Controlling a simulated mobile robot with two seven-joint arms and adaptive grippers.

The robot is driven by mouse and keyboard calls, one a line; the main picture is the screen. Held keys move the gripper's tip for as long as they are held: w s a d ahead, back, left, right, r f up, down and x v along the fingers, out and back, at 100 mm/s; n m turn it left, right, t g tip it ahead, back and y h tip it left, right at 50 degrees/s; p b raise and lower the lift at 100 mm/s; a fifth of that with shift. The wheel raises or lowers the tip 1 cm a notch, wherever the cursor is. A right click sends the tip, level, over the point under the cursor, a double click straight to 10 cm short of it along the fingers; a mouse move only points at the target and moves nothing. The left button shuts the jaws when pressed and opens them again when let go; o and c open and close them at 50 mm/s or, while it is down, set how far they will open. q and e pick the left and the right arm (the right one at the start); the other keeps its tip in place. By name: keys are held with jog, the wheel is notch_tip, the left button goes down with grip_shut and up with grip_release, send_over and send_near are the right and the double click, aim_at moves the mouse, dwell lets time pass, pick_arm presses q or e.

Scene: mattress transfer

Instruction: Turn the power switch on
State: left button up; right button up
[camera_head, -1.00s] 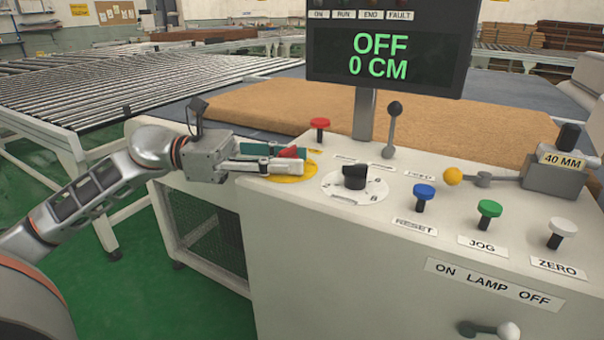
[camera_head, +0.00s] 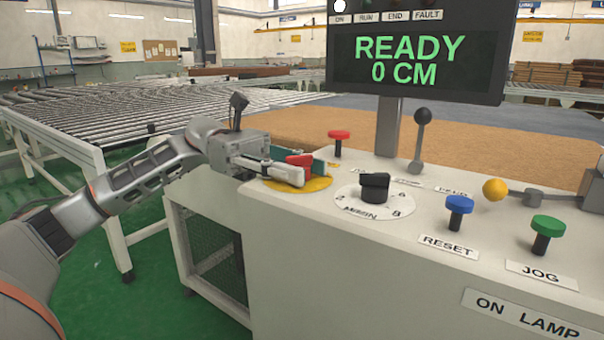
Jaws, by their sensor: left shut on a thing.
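The power switch (camera_head: 299,159) is a red knob on a round yellow plate (camera_head: 318,184) at the left end of the white control panel. My left gripper (camera_head: 297,168) is shut on the red knob, with a finger on either side of it. The fingers hide much of the knob. The dark display (camera_head: 415,62) above the panel reads READY and 0 CM in green, and a white lamp (camera_head: 340,6) is lit over its ON label. My right gripper is not in view.
On the panel stand a red button (camera_head: 339,136), a black dial (camera_head: 374,187), an upright lever (camera_head: 421,135), a blue RESET button (camera_head: 459,205), a green JOG button (camera_head: 547,227) and a yellow-knobbed lever (camera_head: 495,189). A roller conveyor (camera_head: 150,106) lies behind to the left. A brown mattress lies behind the panel (camera_head: 300,240).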

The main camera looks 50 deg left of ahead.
pick_arm(q)
jog(key=shift+r+m+g, duration=0.15)
jog(key=shift+m+g, duration=1.35)
jog(key=shift+g, duration=0.9)
jog(key=o, duration=1.1)
jog(key=a, duration=0.4)
jog(key=w+a, duration=0.1)
jog(key=a, duration=0.6)
jog(key=shift+w+a, duration=0.2)
jog(key=shift+a, duration=0.2)
